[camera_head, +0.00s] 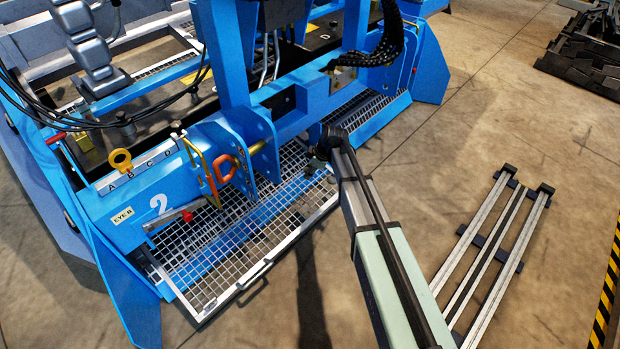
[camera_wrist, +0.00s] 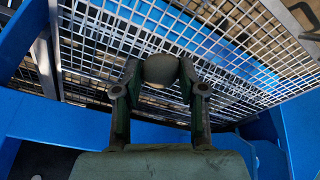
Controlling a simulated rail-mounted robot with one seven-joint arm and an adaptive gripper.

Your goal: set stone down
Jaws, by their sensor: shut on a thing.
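The stone (camera_wrist: 160,67) is a rounded grey-olive lump in the wrist view. It sits between the two fingertips of my gripper (camera_wrist: 160,79), which is shut on it. Behind the stone in that view is a white wire mesh, and I cannot tell the gap between them. In the head view, my gripper (camera_head: 317,164) is at the end of my arm, over the right part of the mesh platform (camera_head: 215,265), near its outer edge. The stone cannot be made out in the head view.
Metal rails (camera_head: 490,250) lie on the floor at right. Dark stacked parts (camera_head: 590,50) are at upper right. Open floor lies between.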

